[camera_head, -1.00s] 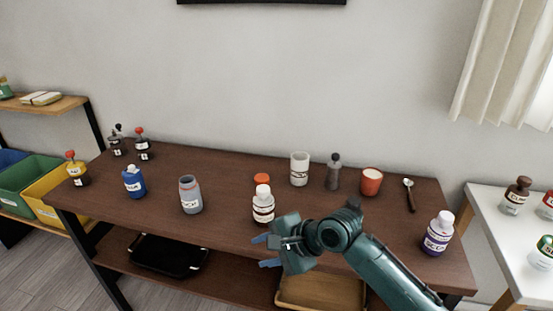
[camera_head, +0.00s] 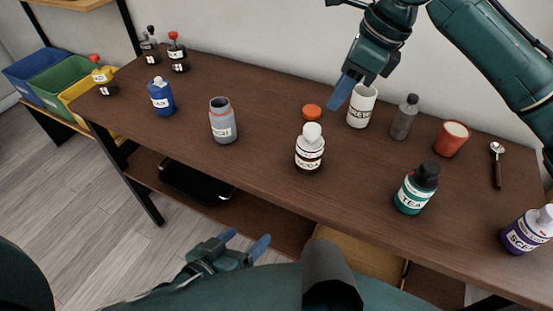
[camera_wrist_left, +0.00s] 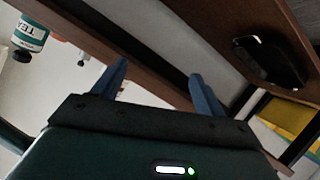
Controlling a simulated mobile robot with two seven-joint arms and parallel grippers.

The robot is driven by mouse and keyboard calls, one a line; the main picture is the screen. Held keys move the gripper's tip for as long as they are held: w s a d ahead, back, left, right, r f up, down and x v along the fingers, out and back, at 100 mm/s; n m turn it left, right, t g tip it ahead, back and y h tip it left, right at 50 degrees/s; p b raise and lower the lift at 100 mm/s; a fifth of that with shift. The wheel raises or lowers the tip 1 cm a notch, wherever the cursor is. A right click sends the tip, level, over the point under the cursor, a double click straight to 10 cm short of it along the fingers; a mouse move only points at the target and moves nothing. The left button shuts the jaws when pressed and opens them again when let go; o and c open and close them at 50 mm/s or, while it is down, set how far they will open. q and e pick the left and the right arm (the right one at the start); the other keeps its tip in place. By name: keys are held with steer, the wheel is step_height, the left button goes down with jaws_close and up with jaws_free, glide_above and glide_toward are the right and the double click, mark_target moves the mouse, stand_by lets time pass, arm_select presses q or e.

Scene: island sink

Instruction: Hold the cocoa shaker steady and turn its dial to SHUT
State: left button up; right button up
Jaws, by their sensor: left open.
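The cocoa shaker (camera_head: 309,158), brown with white bands and a white top, stands upright near the front of the brown table. The setting of its dial is too small to read. My left gripper (camera_head: 244,241) is open and empty, in front of the table and below-left of the shaker. Its two blue fingers (camera_wrist_left: 162,85) show apart in the left wrist view, with nothing between them. My right gripper (camera_head: 342,91) hangs above the back of the table, apart from the shaker. Its fingers overlap in the picture, so its opening is unclear.
The green TEA bottle (camera_head: 416,188) stands right of the shaker, and a grey jar (camera_head: 222,121) left. An orange-red cap (camera_head: 312,111), a white cup (camera_head: 361,106), a grey bottle (camera_head: 404,117) and a red cup (camera_head: 451,138) stand behind. The table is clear between jar and shaker.

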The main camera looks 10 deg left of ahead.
mark_target(315, 143)
arm_select(q)
steer(key=shift+o, duration=0.4)
steer(key=w+d+r+n+t+h, duration=0.1)
steer(key=w+d+r+n+h, duration=0.2)
steer(key=n, duration=0.6)
steer(key=shift+w+r+n, duration=0.3)
steer(key=shift+w+r, duration=0.15)
steer(key=shift+r, duration=0.5)
steer(key=w+r+n, duration=0.1)
steer(key=n, duration=0.2)
steer(key=w+r+n+h, duration=0.1)
steer(key=n, duration=0.3)
steer(key=w+d+r+n+h, duration=0.1)
steer(key=n, duration=0.2)
steer(key=shift+w+r+t, duration=0.1)
steer(key=shift+w+t, duration=0.1)
steer(key=shift+t, duration=0.1)
steer(key=n, duration=0.2)
steer(key=w+r+n, duration=0.1)
steer(key=n, duration=0.2)
steer(key=w+n+h, duration=0.1)
steer(key=n, duration=0.2)
steer(key=shift+w+r, duration=0.25)
steer(key=shift+r, duration=0.1)
steer(key=x, duration=1.3)
steer(key=shift+r, duration=0.15)
steer(key=c, duration=1.1)
